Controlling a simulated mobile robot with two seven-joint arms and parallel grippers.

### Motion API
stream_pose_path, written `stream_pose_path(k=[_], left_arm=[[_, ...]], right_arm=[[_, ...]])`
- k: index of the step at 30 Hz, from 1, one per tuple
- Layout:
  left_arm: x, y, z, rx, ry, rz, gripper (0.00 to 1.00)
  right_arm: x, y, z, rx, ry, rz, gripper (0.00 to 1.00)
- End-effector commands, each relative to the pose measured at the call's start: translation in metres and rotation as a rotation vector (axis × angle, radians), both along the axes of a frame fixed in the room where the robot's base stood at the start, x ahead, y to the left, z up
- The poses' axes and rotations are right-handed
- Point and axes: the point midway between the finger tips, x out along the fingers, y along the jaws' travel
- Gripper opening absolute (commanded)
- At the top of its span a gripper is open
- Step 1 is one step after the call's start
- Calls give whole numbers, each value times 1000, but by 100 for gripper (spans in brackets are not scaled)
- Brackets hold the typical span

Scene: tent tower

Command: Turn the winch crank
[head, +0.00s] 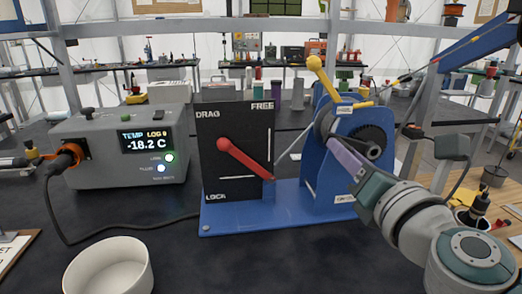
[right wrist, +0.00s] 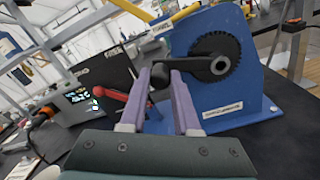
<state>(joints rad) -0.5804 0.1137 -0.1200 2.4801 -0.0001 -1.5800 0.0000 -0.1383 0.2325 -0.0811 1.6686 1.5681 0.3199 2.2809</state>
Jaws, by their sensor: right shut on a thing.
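The winch stands on a blue base plate (head: 235,222) with a blue upright housing (head: 318,185) on its right side. A dark toothed gear and a black crank arm (right wrist: 205,67) sit on the housing; the crank also shows in the head view (head: 373,152). My right gripper (head: 337,147), with purple fingers, reaches in from the right. In the right wrist view its fingers (right wrist: 160,75) are shut on the black crank handle (right wrist: 160,80), one on each side. The handle is mostly hidden in the head view. My left gripper is not in view.
A black panel (head: 222,130) marked DRAG, FREE and LOCK bears a red lever (head: 245,158) just left of the crank. A yellow-knobbed lever (head: 315,64) rises above the housing. A grey temperature box (head: 90,160) and white bowl (head: 108,270) stand left. The front middle is clear.

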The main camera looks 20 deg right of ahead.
Motion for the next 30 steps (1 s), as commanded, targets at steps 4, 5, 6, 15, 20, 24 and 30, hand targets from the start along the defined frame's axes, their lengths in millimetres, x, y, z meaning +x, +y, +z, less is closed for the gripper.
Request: stream_pose_path(k=[4, 5, 6, 15, 20, 24, 30], left_arm=[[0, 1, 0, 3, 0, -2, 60], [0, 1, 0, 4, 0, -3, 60], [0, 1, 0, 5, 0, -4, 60], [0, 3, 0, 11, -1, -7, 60], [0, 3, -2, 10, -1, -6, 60], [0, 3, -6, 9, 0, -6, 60], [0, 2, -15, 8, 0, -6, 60]], right_arm=[[0, -1, 0, -5, 0, -2, 45], [0, -1, 0, -5, 0, -2, 48], [0, 0, 0, -5, 1, -1, 53], [0, 0, 0, -5, 0, -1, 60], [-11, 2, -2, -4, 2, 0, 60], [-35, 7, -4, -3, 4, 0, 60], [-71, 15, -4, -4, 3, 0, 60]])
